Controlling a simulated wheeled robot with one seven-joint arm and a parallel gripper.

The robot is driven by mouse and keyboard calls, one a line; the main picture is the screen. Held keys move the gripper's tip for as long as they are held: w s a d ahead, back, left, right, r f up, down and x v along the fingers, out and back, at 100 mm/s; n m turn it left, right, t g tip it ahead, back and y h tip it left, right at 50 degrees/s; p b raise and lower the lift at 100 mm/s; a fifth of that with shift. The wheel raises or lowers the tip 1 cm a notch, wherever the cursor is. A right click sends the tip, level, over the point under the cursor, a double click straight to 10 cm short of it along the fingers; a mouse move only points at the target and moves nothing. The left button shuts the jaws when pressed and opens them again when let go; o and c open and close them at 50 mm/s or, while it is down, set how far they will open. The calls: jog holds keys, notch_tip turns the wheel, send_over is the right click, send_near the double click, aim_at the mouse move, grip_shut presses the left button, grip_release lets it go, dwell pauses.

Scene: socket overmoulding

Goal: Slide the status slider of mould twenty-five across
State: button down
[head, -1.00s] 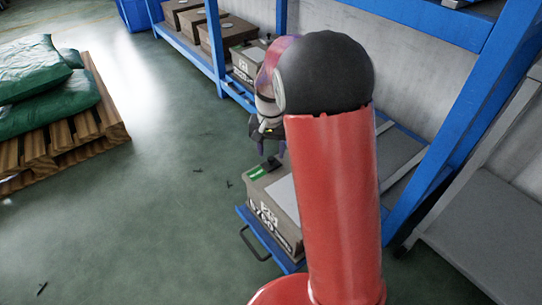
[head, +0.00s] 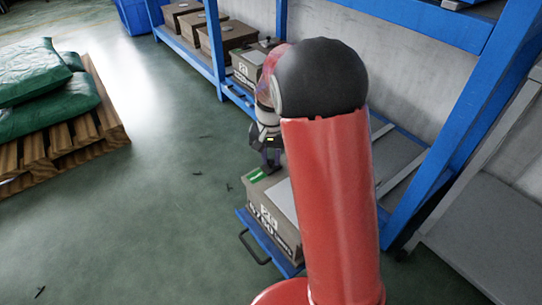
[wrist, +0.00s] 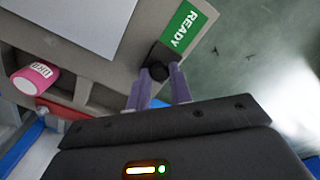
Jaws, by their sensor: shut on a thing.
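The mould (head: 273,220), a grey-brown box with white markings too small to read surely, sits on a blue drawer or tray (head: 262,246) low at the rack. The status slider (wrist: 161,62) is a dark plate with a round black knob on the mould's top edge. It lies beside a green READY field (wrist: 183,27), which also shows in the head view (head: 258,176). My gripper (wrist: 160,82) has its purple fingers shut on the slider knob; in the head view the gripper (head: 270,164) is down at the mould's top, partly behind my arm.
More moulds (head: 222,38) stand on the blue rack (head: 216,50) behind. A blue upright (head: 445,135) is close on the right. A pallet with green sacks (head: 35,95) stands left, with clear floor between.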

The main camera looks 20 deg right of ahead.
aim_at(255, 177)
jog(key=a, duration=0.1)
jog(key=s+a+p, duration=0.1)
jog(key=a, duration=0.1)
jog(key=s+a, duration=0.1)
jog(key=a, duration=0.1)
jog(key=shift+a, duration=0.15)
jog(key=c, duration=1.3)
grip_release()
jog(key=shift+o, duration=0.2)
notch_tip(255, 177, up, 8)
jog(key=p, duration=0.2)
jog(key=s+d+r+n+t+p, duration=0.2)
jog(key=s+r+p, duration=0.2)
jog(key=s+r, duration=0.6)
jog(key=s+d+r+n+t+p, duration=0.2)
jog(key=s+d+r+t+p, duration=0.1)
jog(key=s+r, duration=0.7)
jog(key=s+p, duration=0.1)
jog(key=s, duration=0.2)
jog(key=shift+s+d+r+n+t+p, duration=0.15)
jog(key=shift+s+n+t+p, duration=0.1)
jog(key=shift+n+t+p, duration=0.1)
